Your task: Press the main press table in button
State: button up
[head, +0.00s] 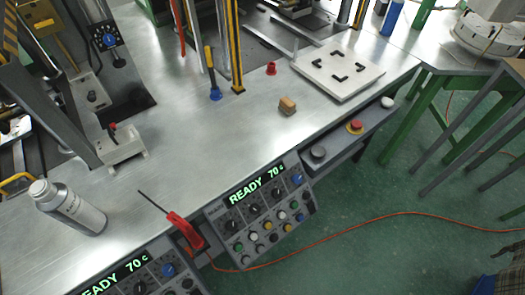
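A grey control panel (262,210) on the table's front edge has a green display reading "READY 70 c", with dark knobs above several small coloured buttons (268,226). I cannot read their labels, so I cannot tell which is the main press table in button. A second similar panel (135,278) is cut off by the bottom edge. A separate grey box (340,142) on the front edge at right carries a black button (318,153), a red button on a yellow base (355,126) and a white button (387,102). My gripper is not in view.
The metal table (165,175) holds a silver bottle (70,207), a small tan block (287,106), a white plate with black corner marks (337,74) and a red-handled tool (184,229). An orange cable (375,217) crosses the green floor. Press posts stand behind.

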aim_at(246, 260)
jog(key=k+l+u, duration=0.15)
jog(key=u, duration=0.2)
jog(key=k+u, duration=0.35)
